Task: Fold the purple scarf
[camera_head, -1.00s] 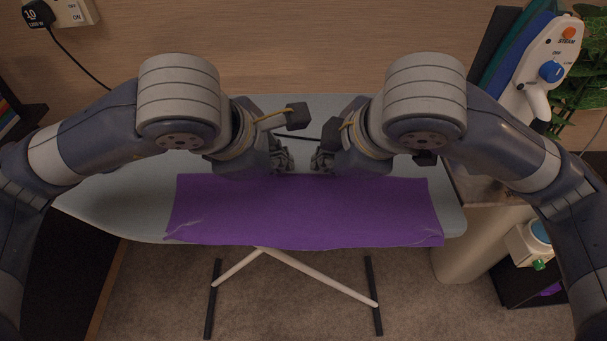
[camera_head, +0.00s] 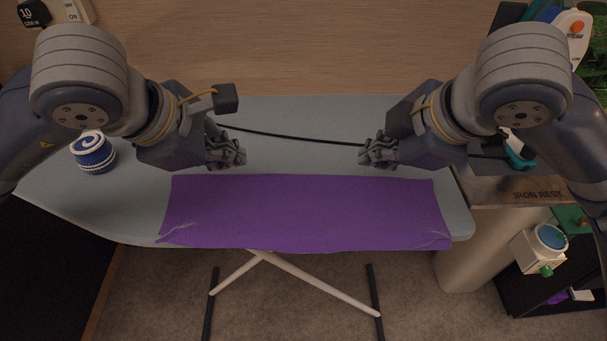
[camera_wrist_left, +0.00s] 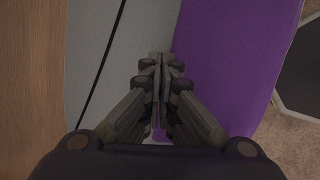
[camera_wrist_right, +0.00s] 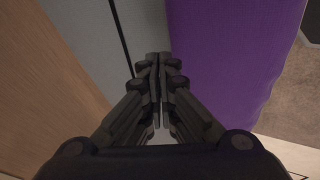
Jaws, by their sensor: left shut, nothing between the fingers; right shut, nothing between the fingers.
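The purple scarf (camera_head: 305,212) lies flat as a wide rectangle along the front of the grey ironing board (camera_head: 300,115), with small creases at its front corners. Its front edge reaches the board's front edge. My left gripper (camera_head: 240,155) is shut and empty, just behind the scarf's back edge at the left. My right gripper (camera_head: 366,155) is shut and empty behind the same edge, right of centre. The scarf also shows in the left wrist view (camera_wrist_left: 225,60) and in the right wrist view (camera_wrist_right: 230,60), beside the shut fingers.
A black cord (camera_head: 290,136) crosses the board behind the scarf. A blue and white striped jar (camera_head: 93,153) stands on the board's left end. An iron rest (camera_head: 520,190) is at the right, with a white box with a blue dial (camera_head: 540,247) below it.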

